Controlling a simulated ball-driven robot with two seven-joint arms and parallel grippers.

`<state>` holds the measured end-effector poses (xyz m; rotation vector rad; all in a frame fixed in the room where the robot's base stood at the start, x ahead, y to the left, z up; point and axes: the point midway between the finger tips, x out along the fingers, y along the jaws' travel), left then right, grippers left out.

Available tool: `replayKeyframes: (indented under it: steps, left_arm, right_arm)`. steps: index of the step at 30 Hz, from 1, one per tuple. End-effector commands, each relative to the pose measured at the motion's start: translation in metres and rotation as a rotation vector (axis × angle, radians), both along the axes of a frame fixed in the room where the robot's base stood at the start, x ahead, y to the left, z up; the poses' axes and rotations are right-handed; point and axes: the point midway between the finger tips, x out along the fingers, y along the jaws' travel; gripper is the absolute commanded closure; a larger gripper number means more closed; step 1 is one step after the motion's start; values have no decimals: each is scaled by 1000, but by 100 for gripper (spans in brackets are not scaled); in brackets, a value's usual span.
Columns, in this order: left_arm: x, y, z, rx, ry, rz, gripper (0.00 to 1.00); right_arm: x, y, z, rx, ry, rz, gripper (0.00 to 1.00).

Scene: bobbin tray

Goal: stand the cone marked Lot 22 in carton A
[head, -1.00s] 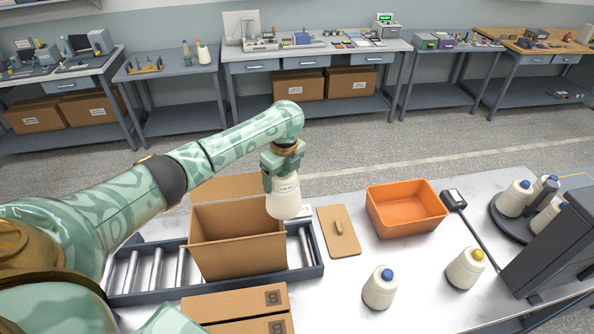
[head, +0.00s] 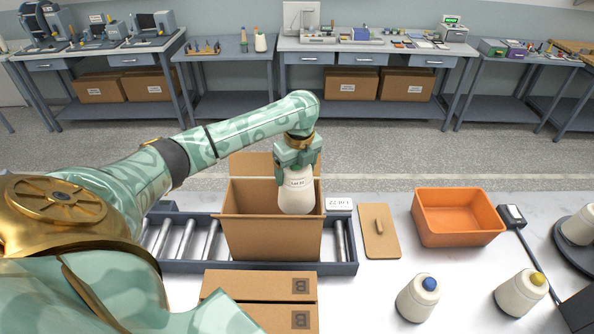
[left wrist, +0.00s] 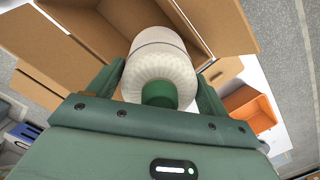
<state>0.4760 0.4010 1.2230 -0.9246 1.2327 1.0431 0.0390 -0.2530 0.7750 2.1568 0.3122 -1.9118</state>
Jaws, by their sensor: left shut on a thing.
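My left gripper (head: 297,168) points down and is shut on a pale cone (head: 295,194). The cone hangs upright at the right part of the mouth of an open brown carton (head: 270,238); I cannot tell how far its base is below the rim. A small label shows on the cone, its print hard to read, perhaps Lot 22. In the left wrist view the cone (left wrist: 165,62) sits between the fingers (left wrist: 155,92), its green top towards me, with the carton's walls (left wrist: 215,25) around its far end. No letter A is visible on the carton. My right gripper is not in view.
The carton stands on a roller conveyor (head: 341,240). To the right are a white card (head: 339,204), a brown lidlike board (head: 379,232), an orange bin (head: 459,217), a blue-topped cone (head: 418,299) and a yellow-topped cone (head: 521,293).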

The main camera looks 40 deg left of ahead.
Motion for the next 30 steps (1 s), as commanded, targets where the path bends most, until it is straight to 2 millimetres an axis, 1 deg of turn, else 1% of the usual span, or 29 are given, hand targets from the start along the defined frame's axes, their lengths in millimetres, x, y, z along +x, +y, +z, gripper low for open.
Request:
replayKeyframes:
  steps: [1,18,19,20,23,30]
  left_arm:
    - [0,0,-11,0,-2,1,71]
    - [1,0,-69,0,-2,0,71]
    - [0,0,-72,1,-1,-1,71]
    - [0,0,-74,1,1,0,71]
    - [0,0,-87,0,0,1,71]
    - [0,0,-121,1,1,0,71]
  right_arm:
    - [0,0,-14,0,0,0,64]
    - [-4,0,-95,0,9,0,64]
    - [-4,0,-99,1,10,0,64]
    - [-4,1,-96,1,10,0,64]
    - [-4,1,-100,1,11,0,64]
    - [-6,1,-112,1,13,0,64]
